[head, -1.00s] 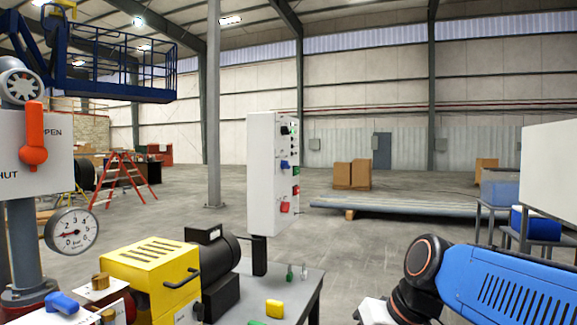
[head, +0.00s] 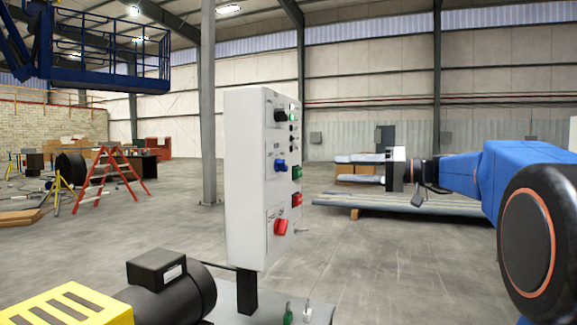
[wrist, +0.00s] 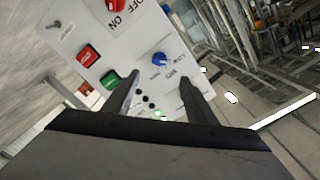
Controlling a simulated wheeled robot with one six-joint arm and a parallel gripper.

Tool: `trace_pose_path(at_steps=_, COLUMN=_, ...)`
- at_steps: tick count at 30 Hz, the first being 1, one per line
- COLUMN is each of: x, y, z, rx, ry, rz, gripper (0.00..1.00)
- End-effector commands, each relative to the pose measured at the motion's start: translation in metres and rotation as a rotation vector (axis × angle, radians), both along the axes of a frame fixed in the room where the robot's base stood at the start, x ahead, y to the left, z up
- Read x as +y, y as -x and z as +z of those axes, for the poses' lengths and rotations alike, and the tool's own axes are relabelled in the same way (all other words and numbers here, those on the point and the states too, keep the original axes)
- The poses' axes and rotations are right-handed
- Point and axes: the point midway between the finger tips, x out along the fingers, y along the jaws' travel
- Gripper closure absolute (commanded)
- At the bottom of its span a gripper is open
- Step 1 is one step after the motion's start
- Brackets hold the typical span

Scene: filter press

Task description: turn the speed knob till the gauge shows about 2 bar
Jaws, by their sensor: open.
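The white control box (head: 250,180) stands in the middle of the head view. In the wrist view the box appears upside down, with the blue knob (wrist: 159,59) beyond my gripper (wrist: 160,77); the black knob is not visible there. The gauge is out of view.
Green (head: 297,172) and red (head: 297,199) buttons sit on the box beside the knobs. A black motor (head: 170,290) and yellow guard (head: 70,305) are low on the left.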

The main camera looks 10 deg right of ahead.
Motion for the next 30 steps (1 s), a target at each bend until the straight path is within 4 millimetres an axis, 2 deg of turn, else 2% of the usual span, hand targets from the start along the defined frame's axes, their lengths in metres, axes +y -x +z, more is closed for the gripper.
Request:
trace_pose_path(at_steps=3, x=-0.004, y=-0.003, z=0.005, rx=-0.018, ry=-0.008, rz=-0.001, gripper=0.48)
trace_pose_path(at_steps=8, x=0.007, y=-0.010, z=0.005, rx=-0.019, ry=-0.009, rz=0.001, gripper=0.48)
trace_pose_path(at_steps=30, x=0.095, y=-0.073, z=0.004, rx=-0.017, ry=-0.008, rz=0.002, gripper=0.48)
